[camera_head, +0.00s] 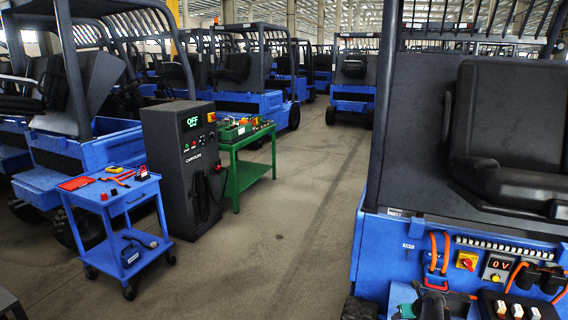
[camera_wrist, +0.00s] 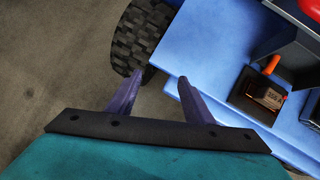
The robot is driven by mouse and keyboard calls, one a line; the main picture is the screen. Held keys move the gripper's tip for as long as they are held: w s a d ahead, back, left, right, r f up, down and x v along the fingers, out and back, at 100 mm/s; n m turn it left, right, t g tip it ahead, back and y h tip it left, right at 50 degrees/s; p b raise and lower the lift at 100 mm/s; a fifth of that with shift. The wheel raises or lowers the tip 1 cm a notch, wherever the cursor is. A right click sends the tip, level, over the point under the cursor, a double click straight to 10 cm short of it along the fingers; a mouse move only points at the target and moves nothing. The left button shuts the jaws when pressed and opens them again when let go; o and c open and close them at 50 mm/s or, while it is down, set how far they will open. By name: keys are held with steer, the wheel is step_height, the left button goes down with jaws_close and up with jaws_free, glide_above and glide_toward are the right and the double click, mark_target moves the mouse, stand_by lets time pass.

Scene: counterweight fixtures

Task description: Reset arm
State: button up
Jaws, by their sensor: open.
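My gripper (camera_wrist: 160,82) is open and empty in the wrist view, its two dark purple fingers apart. It hangs over the grey floor and a black tyre beside a blue forklift body (camera_wrist: 205,45). In the head view, the near blue forklift (camera_head: 380,240) stands at the right. Part of my arm (camera_head: 405,310) shows teal at the bottom edge, low in front of that forklift's open front bay; the fingers are hard to make out there.
The forklift front carries orange cables (camera_head: 436,252), a red-yellow switch (camera_head: 467,260) and a "0 V" display (camera_head: 497,267). At left stand a blue cart (camera_head: 128,197) with tools, a black charger cabinet (camera_head: 185,165) reading "OFF" and a green table (camera_head: 243,172). The middle aisle is clear.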

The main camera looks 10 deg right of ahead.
steer(key=s+a+f+n+g+y+b, duration=0.1)
steer(key=s+a+f+n, duration=0.15)
steer(key=a+f, duration=0.65)
steer(key=s+a+f+n+g+y+b, duration=0.1)
steer(key=s+a+f+n+g, duration=0.2)
steer(key=a, duration=1.2)
steer(key=s+a+f+n+y+b, duration=0.15)
steer(key=a+f+n, duration=0.35)
steer(key=a, duration=0.8)
steer(key=s+a+f+n+g, duration=0.45)
steer(key=s+a+n, duration=0.65)
steer(key=s, duration=0.4)
steer(key=s+r+n+g+h+b, duration=0.1)
steer(key=s+r+n+g+h, duration=0.1)
steer(key=s+n, duration=1.3)
steer(key=n+g, duration=0.1)
steer(key=n, duration=0.1)
steer(key=shift+a+n+h, duration=0.3)
steer(key=shift+n+h, duration=0.05)
steer(key=shift+s, duration=0.1)
steer(key=shift+c, duration=0.2)
